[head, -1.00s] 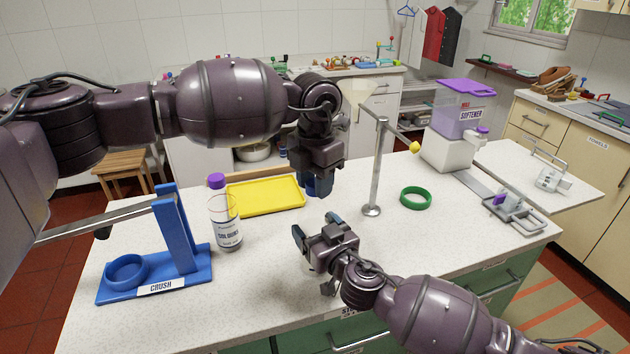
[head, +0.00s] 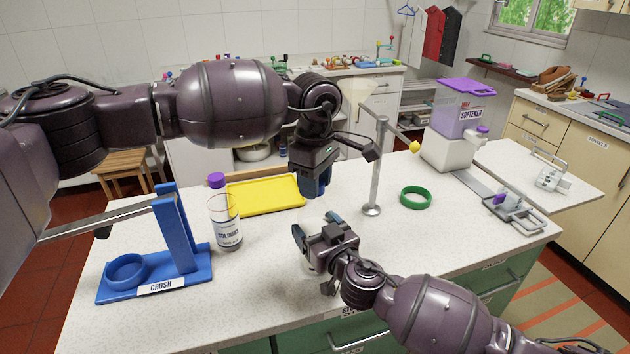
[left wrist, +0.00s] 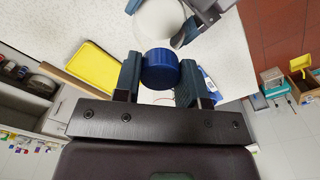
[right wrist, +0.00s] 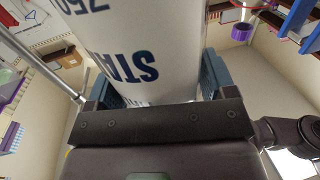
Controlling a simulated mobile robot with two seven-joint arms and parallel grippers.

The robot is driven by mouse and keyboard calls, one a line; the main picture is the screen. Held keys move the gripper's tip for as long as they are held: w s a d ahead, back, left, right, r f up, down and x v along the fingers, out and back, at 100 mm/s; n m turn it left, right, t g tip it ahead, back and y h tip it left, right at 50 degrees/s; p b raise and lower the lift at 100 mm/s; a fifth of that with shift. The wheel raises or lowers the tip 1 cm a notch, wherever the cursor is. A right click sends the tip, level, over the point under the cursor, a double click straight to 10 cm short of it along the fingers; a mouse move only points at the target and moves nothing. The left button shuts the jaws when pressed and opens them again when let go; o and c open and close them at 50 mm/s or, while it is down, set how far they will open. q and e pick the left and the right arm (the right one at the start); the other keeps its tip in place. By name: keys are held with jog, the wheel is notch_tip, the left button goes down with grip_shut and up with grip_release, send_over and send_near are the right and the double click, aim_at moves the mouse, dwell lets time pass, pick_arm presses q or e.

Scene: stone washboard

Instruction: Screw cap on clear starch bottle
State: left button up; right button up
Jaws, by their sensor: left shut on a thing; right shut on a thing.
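A blue cap (left wrist: 160,70) sits between the fingers of my left gripper (left wrist: 158,82), which is shut on it. In the head view my left gripper (head: 316,188) points down, above and slightly behind my right gripper (head: 312,238). In the left wrist view the round pale bottle (left wrist: 158,20) shows just beyond the cap. I cannot tell whether cap and bottle touch. In the head view my right gripper mostly hides the bottle.
A bottle with a purple cap (head: 227,230) stands left, by a yellow tray (head: 265,195) and a blue crush stand (head: 180,240). A metal post (head: 375,175) rises close to the right of my left gripper. A green ring (head: 416,197) lies farther right.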

pick_arm(q)
jog(key=o, duration=1.1)
jog(key=shift+r, duration=0.1)
notch_tip(320, 180, up, 12)
pick_arm(e)
jog(key=o, duration=1.7)
pick_arm(q)
jog(key=shift+f, duration=0.45)
pick_arm(e)
jog(key=v, duration=1.1)
